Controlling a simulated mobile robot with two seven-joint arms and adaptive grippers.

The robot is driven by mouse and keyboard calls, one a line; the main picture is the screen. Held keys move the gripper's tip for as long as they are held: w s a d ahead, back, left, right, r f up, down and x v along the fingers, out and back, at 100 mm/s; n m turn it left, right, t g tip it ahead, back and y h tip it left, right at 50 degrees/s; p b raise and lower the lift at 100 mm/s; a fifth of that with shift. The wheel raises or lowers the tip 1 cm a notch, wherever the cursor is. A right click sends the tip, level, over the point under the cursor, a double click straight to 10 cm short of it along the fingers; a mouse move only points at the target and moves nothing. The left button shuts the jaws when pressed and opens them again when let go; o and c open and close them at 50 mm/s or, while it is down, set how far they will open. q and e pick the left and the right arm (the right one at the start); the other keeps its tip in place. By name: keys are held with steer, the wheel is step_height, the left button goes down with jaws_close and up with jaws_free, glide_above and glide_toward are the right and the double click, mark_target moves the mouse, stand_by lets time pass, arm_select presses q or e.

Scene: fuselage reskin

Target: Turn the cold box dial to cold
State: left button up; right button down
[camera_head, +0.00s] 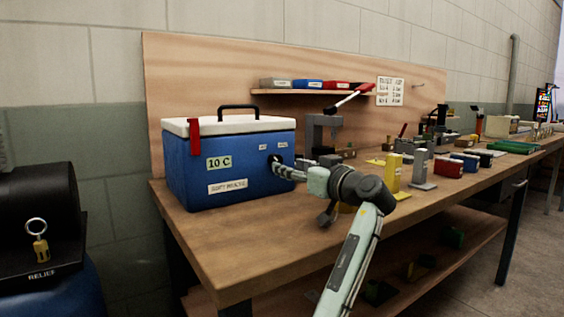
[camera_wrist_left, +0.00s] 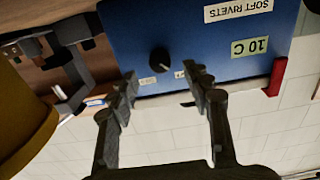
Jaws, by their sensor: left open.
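The cold box (camera_head: 240,178) is a blue chest with a white lid, a black handle and a red latch, and stands on the workbench's left end. Its labels read "10 C" and "SOFT RIVETS". Its small black dial (camera_wrist_left: 160,58) is on the front face, with two small white labels close by, too small to read. In the head view, my left gripper (camera_head: 281,169) is at the front's right side and partly hides the dial. In the left wrist view, which is upside down, my left gripper (camera_wrist_left: 160,76) is open, its fingers either side of the dial's line. I cannot tell if they touch it.
A grey press (camera_head: 322,132) stands on the workbench (camera_head: 225,245) right of the box. Yellow, red and blue blocks and a grey stand (camera_head: 421,170) lie further right. A shelf with several small bins is behind. The bench's front left is clear.

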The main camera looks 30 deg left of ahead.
mark_target(278, 161)
arm_select(q)
steer(key=x, duration=0.4)
steer(key=shift+w+a, duration=0.2)
steer(key=shift+a, duration=0.15)
arm_select(e)
steer(key=shift+w+a+f, duration=0.1)
steer(key=shift+w+f, duration=0.4)
steer(key=shift+f, duration=0.25)
arm_select(q)
jaws_close()
arm_select(e)
steer(key=shift+r, duration=0.15)
